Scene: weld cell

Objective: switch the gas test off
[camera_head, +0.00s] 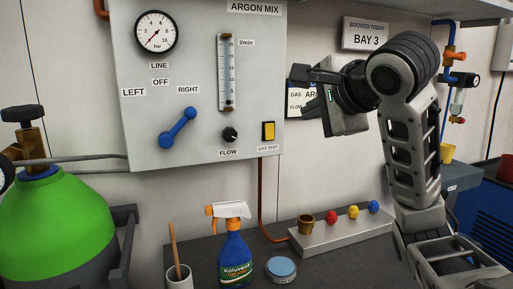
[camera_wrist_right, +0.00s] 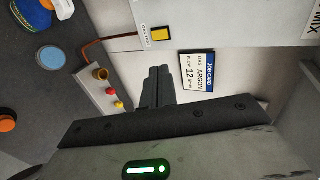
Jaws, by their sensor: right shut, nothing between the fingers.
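The gas test switch (camera_head: 268,131) is a yellow rocker in a dark frame at the lower right of the grey argon mix panel (camera_head: 200,60), above its "GAS TEST" label. It also shows in the right wrist view (camera_wrist_right: 160,34); its rocker position is too small to tell. My right gripper (camera_head: 287,75) is up and to the right of the switch, at the panel's right edge, apart from the switch. Its fingers (camera_wrist_right: 159,70) are together and empty in the wrist view. My left gripper is not in view.
The panel has a blue lever (camera_head: 178,127) pointing toward RIGHT, a flow knob (camera_head: 230,134), a flow tube (camera_head: 227,72) and a gauge (camera_head: 155,33). Below stand a spray bottle (camera_head: 233,257), a tin (camera_head: 281,269) and a fixture (camera_head: 340,230). A green cylinder (camera_head: 55,215) stands left.

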